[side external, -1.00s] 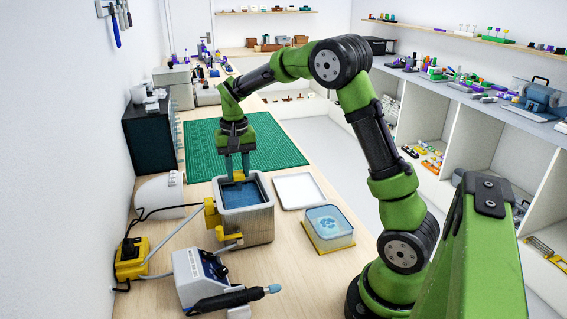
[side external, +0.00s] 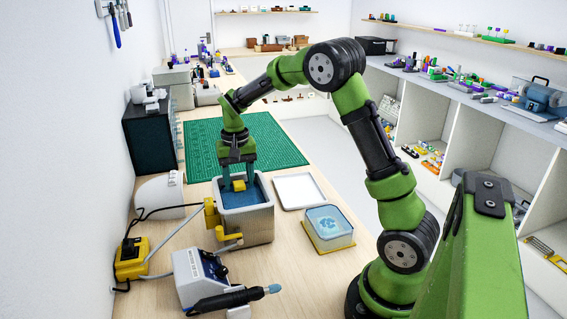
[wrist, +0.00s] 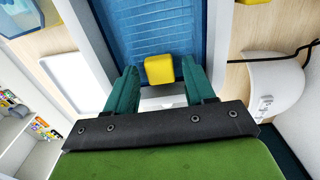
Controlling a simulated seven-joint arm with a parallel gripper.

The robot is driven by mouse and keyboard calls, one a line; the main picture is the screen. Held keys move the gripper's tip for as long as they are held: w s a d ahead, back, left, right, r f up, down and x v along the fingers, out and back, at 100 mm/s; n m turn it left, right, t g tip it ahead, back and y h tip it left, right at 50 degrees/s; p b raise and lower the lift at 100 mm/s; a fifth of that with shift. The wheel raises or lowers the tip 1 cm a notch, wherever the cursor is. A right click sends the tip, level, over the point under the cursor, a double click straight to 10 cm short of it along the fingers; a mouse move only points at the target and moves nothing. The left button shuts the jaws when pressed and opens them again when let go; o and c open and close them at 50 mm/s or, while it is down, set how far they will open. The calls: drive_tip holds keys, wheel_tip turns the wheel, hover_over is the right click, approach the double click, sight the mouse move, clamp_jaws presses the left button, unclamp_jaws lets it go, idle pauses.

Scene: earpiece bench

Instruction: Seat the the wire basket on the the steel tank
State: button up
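The grey steel tank (side external: 256,229) stands on the wooden bench, open at the top, with blue filling its opening. In the wrist view a blue gridded surface (wrist: 150,25), seemingly the wire basket, lies within the tank's pale rim (wrist: 222,30). A yellow block (wrist: 159,70), which looks like the basket's handle, is at its near end; it also shows in the side view (side external: 239,185). My gripper (wrist: 162,84) is open over the tank. Its green fingers stand on either side of the yellow block, with a gap at each side. The basket's lower part is hidden.
A yellow fitting (side external: 211,213) is on the tank's left side. A white tray (side external: 299,190) and a clear, yellow-based box (side external: 329,228) lie to the right. A white-blue device (side external: 200,276) with a dark handpiece stands in front. A green mat (side external: 275,140) lies behind.

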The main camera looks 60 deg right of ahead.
drive_tip(key=shift+o, duration=0.4)
wheel_tip(320, 180, up, 16)
drive_tip(key=s+a+f+n+t+y, duration=0.2)
drive_tip(key=s+a+n+t, duration=0.3)
drive_tip(key=s+a, duration=1)
drive_tip(key=s+f+t, duration=0.1)
drive_tip(key=s+t, duration=0.1)
drive_tip(key=s, duration=0.2)
drive_tip(key=shift+s+a, duration=0.2)
drive_tip(key=shift+s, duration=0.1)
